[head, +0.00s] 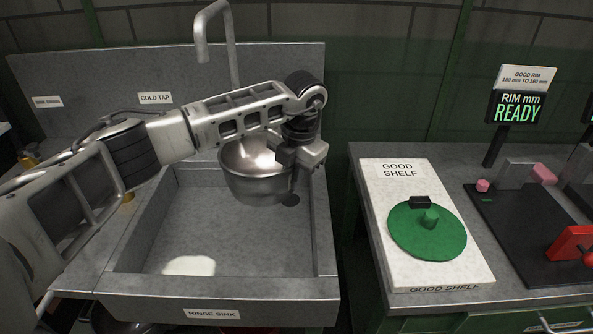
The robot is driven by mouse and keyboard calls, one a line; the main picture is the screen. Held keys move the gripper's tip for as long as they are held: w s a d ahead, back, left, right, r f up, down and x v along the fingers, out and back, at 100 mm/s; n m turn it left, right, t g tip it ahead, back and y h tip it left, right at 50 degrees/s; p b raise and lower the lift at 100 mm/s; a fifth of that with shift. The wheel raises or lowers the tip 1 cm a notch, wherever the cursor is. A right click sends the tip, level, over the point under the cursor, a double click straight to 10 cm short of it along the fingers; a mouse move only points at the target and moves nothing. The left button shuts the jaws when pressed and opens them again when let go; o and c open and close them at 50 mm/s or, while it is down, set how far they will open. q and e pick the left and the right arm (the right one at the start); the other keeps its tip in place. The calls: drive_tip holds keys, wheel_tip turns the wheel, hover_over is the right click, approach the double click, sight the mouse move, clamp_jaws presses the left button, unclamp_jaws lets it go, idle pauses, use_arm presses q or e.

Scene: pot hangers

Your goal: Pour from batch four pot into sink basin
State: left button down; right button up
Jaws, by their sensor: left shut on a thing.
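A shiny metal pot (257,184) hangs over the back right part of the grey sink basin (225,243), roughly upright as far as I can tell. My left gripper (291,163) is shut on the pot at its right side; its fingers partly hide the rim. I cannot see what is in the pot. The basin carries a "RINSE SINK" label on its front, and a pale patch lies on its floor at the front left. My right gripper is not in view.
A curved tap (208,30) rises behind the sink. To the right, a counter holds a white "GOOD SHELF" board (383,205) with a green disc (413,247), a black device with pink pads (510,225), a red part (572,246) and a "RIM mm READY" display (517,108).

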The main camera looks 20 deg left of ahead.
use_arm(q)
drive_tip(key=shift+w+d+r, duration=0.1)
drive_tip(key=shift+d, duration=0.05)
drive_tip(key=shift+r, duration=2.5)
